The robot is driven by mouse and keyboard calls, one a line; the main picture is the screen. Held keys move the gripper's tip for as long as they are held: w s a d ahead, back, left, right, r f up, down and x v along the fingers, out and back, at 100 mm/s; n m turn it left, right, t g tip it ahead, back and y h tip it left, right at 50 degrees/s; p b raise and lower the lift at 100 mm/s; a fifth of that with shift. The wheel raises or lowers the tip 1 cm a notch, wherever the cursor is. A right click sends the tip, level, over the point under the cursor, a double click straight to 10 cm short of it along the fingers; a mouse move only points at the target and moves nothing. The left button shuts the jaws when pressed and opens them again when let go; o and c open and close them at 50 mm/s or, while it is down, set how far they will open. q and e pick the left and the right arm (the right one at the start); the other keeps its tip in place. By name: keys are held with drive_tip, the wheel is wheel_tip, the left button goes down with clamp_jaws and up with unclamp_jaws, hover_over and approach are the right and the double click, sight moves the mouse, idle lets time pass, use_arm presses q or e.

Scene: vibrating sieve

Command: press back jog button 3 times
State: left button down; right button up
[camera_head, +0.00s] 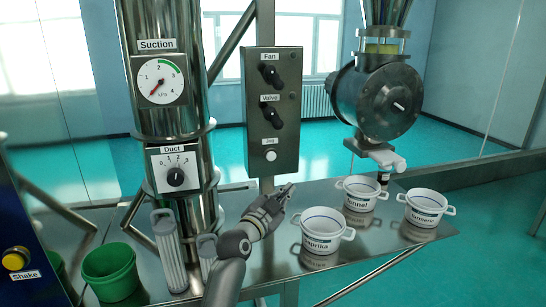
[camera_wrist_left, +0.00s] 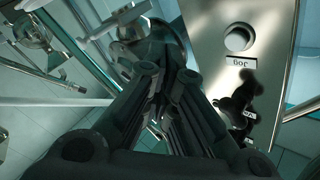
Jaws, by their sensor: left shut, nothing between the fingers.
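The jog button (camera_head: 271,156) is a round whitish button under the "Jog" label, low on the front of the grey metal control box (camera_head: 285,120). It also shows in the left wrist view (camera_wrist_left: 238,40), upper right, above its upside-down label. My left gripper (camera_head: 288,190) is shut and empty. It is in front of the box, below and slightly right of the button in the head view, and apart from it. In the left wrist view the closed fingers (camera_wrist_left: 168,76) lie left of the button. My right gripper is not in view.
Black Fan (camera_head: 270,75) and Valve (camera_head: 271,114) knobs sit above the button. The steel duct column (camera_head: 165,80) stands left. Labelled white pots (camera_head: 322,222) stand on the metal table at right. A green bucket (camera_head: 109,270) and a yellow Shake button (camera_head: 16,260) are lower left.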

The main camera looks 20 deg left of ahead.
sight(271, 156)
use_arm(q)
drive_tip(key=shift+m+t, duration=0.3)
drive_tip(key=shift+t, duration=0.3)
drive_tip(key=r, duration=0.5)
drive_tip(key=shift+w+a+r, duration=0.1)
drive_tip(key=shift+w+r, duration=0.2)
drive_tip(key=shift+w, duration=0.05)
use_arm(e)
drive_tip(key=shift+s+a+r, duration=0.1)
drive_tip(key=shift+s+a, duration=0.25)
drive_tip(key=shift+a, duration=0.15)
use_arm(q)
drive_tip(key=w+a+b, duration=0.5)
drive_tip(key=w+b, duration=0.1)
drive_tip(key=w, duration=0.1)
drive_tip(key=shift+w, duration=0.15)
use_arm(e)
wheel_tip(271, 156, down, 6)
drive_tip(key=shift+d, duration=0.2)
